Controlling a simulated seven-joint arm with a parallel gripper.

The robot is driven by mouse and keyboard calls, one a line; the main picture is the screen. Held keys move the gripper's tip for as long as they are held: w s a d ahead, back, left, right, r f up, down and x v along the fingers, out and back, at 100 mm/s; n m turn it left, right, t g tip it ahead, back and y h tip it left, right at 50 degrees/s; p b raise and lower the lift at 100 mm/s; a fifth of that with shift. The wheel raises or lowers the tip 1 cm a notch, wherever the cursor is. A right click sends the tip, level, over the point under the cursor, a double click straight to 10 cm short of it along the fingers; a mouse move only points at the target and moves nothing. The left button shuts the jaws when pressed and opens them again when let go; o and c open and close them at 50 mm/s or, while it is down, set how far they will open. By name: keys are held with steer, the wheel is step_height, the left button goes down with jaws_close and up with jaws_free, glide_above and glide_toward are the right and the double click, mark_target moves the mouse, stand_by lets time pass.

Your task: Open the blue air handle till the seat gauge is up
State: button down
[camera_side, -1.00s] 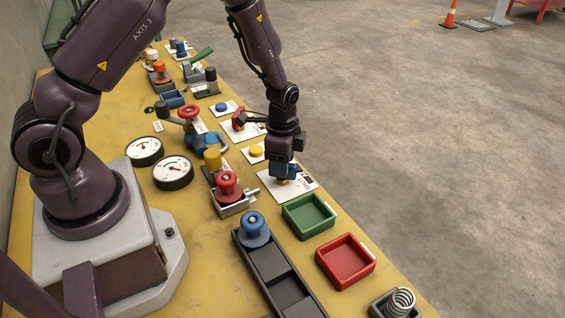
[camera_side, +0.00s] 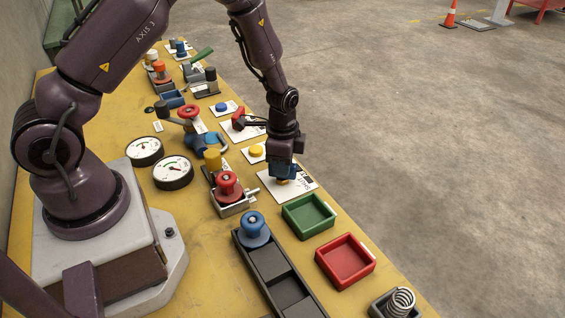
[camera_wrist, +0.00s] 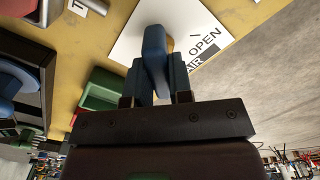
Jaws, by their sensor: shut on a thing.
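The blue air handle (camera_wrist: 155,45) stands over a white plate (camera_wrist: 125,45) printed "OPEN" and "AIR" in the wrist view. My gripper (camera_wrist: 158,80) is shut on it, one finger on each side. In the side view my gripper (camera_side: 285,167) points down at the plate's near part and hides most of the handle. A yellowish part shows under the handle. Two round white-faced gauges, one farther (camera_side: 144,151) and one nearer (camera_side: 173,172), sit on the bench left of the handle. Their labels and exact readings are too small to make out, so I cannot tell which is the seat gauge.
A green tray (camera_side: 309,216) and a red tray (camera_side: 346,262) lie just nearer the camera. A red knob on a metal fixture (camera_side: 228,187) and a yellow button (camera_side: 257,151) are close by. The bench's right edge and open floor lie beyond the plate.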

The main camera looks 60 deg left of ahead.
steer(key=n, duration=0.4)
steer(key=shift+n, duration=0.3)
steer(key=n, duration=0.4)
steer(key=shift+n, duration=0.3)
steer(key=n, duration=0.4)
steer(key=shift+n, duration=2)
steer(key=c, duration=1)
jaws_free()
steer(key=shift+r, duration=0.15)
step_height(320, 180, up, 13)
steer(key=shift+f, duration=0.15)
